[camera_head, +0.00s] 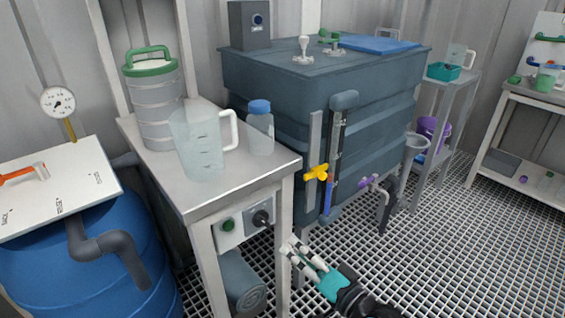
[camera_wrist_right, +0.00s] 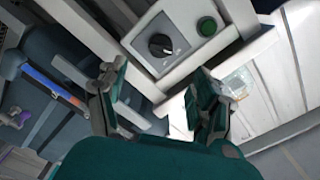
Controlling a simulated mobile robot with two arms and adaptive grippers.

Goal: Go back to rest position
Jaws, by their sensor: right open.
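My right gripper (camera_head: 290,248) is open and empty. In the head view it is low in front of the metal table, just right of the control box (camera_head: 243,223) with a black knob (camera_head: 261,218) and a green button (camera_head: 228,225). In the right wrist view its two fingers stand apart (camera_wrist_right: 157,85). There the black knob (camera_wrist_right: 161,46) and the green button (camera_wrist_right: 207,26) show beyond the fingertips, apart from them. My left gripper is not in view.
The metal table (camera_head: 243,183) bears a clear jug (camera_head: 198,145), a blue-capped bottle (camera_head: 260,130) and a green-lidded stacked container (camera_head: 153,100). A blue-grey tank (camera_head: 370,100) with a yellow valve handle (camera_head: 316,173) stands behind. A blue barrel (camera_head: 80,265) is left. The grated floor (camera_head: 460,250) at right is clear.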

